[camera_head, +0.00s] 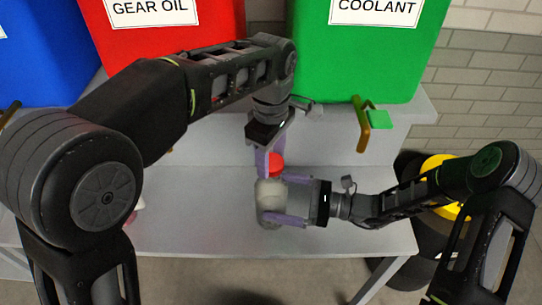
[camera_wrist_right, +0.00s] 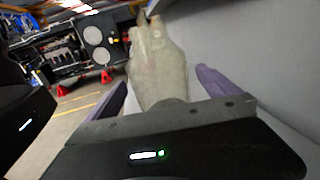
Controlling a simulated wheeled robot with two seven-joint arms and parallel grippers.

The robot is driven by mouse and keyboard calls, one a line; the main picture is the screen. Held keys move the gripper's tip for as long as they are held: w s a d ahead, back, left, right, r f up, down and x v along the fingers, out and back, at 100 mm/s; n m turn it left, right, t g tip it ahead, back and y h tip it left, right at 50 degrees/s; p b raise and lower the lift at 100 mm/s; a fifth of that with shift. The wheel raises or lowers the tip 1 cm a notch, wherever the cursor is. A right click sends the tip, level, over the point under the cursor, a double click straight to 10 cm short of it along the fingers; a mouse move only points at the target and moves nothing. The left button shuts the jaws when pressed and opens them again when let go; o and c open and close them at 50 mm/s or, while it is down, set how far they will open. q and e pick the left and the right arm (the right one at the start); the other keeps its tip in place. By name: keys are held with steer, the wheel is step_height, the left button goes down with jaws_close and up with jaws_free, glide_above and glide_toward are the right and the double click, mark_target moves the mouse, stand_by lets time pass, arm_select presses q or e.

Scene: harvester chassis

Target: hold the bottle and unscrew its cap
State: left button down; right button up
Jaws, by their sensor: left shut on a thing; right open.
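The pale grey bottle (camera_head: 269,195) is over the grey bench, with its red cap (camera_head: 276,164) at the upper end in the head view. My left gripper (camera_head: 268,163) reaches down from above and is shut on the red cap; its fingers partly hide the cap. My right gripper (camera_head: 286,200) comes in from the right and is open, with one purple finger on each side of the bottle body. In the right wrist view the bottle (camera_wrist_right: 160,65) lies between the two spread fingers. I cannot tell whether they touch it.
The bench (camera_head: 200,225) has free room left and right of the bottle. Behind stand a red GEAR OIL bin (camera_head: 165,45), a green COOLANT bin (camera_head: 365,60) and a blue bin (camera_head: 45,60).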

arm_select(q)
step_height(320, 180, down, 2)
steer(key=shift+b, duration=0.8)
arm_select(e)
steer(key=s+d, duration=0.1)
steer(key=d, duration=0.5)
steer(key=shift+s+d, duration=0.2)
steer(key=shift+d, duration=0.2)
